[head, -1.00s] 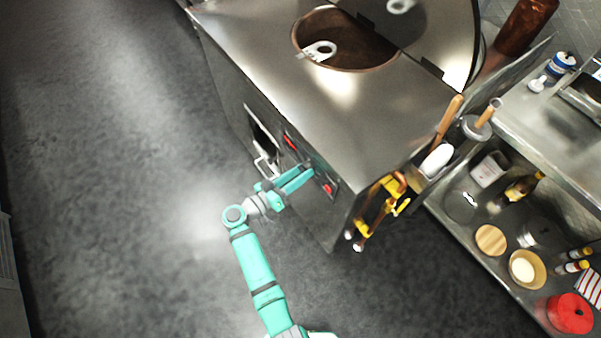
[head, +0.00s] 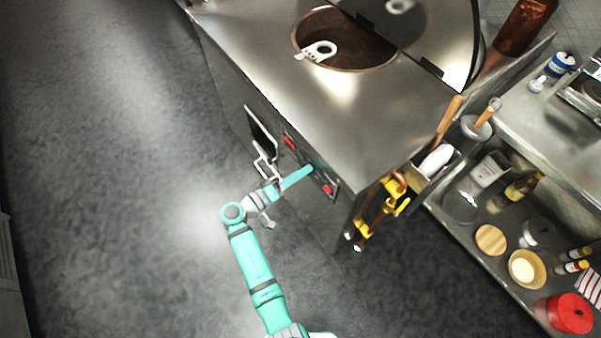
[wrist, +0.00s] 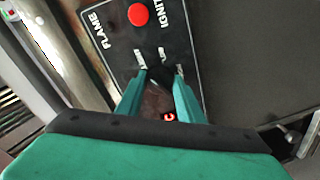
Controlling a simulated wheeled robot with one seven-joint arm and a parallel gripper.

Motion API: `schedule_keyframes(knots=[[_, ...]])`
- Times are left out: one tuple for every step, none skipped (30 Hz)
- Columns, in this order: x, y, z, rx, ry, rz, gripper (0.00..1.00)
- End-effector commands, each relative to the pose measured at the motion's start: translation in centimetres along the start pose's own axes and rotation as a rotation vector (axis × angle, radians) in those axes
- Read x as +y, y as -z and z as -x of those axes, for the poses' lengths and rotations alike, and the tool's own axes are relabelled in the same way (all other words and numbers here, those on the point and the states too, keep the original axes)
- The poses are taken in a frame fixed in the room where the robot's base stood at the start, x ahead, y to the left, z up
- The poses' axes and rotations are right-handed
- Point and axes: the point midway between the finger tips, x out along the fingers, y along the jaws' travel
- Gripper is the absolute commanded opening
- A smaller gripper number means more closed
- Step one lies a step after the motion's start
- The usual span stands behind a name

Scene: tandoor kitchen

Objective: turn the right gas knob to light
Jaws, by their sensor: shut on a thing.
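The tandoor's front control panel (wrist: 114,40) shows in the wrist view with the words FLAME and IGNIT beside a round red button (wrist: 138,15). My gripper (wrist: 161,75) has its two teal fingers on either side of a dark brownish knob (wrist: 157,101), shut on it. A small glowing red mark (wrist: 169,117) shows near the knob's lower end. In the head view my gripper (head: 309,171) reaches the front panel just left of the right red button (head: 328,189); the knob is hidden there. No flame can be seen.
Another red control (head: 290,142) and a hatch with a metal handle (head: 262,132) lie left of my gripper. A steel shelf unit stands at right. The floor at left is clear.

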Motion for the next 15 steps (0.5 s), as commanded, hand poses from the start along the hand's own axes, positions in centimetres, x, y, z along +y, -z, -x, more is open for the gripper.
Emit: schedule_keyframes(knots=[[0.01,0.07,0.08,0.001,0.000,0.002,0.11],[0.01,0.07,0.08,0.001,0.000,0.003,0.11],[0.01,0.07,0.08,0.001,0.000,0.003,0.11],[0.01,0.07,0.08,0.001,0.000,0.004,0.11],[0.01,0.07,0.08,0.001,0.000,0.003,0.11],[0.01,0.07,0.08,0.001,0.000,0.003,0.11],[0.01,0.07,0.08,0.001,0.000,0.003,0.11],[0.01,0.07,0.08,0.001,0.000,0.003,0.11],[0.01,0.07,0.09,0.001,0.000,0.003,0.11],[0.01,0.08,0.09,0.001,0.000,0.003,0.11],[0.01,0.08,0.09,0.002,0.000,0.003,0.11],[0.01,0.08,0.09,0.001,0.000,0.003,0.41],[0.02,0.08,0.08,0.001,0.000,0.002,0.48],[0.02,0.08,0.08,0.001,0.000,0.002,0.52],[0.02,0.07,0.07,0.001,0.000,0.002,0.52]])
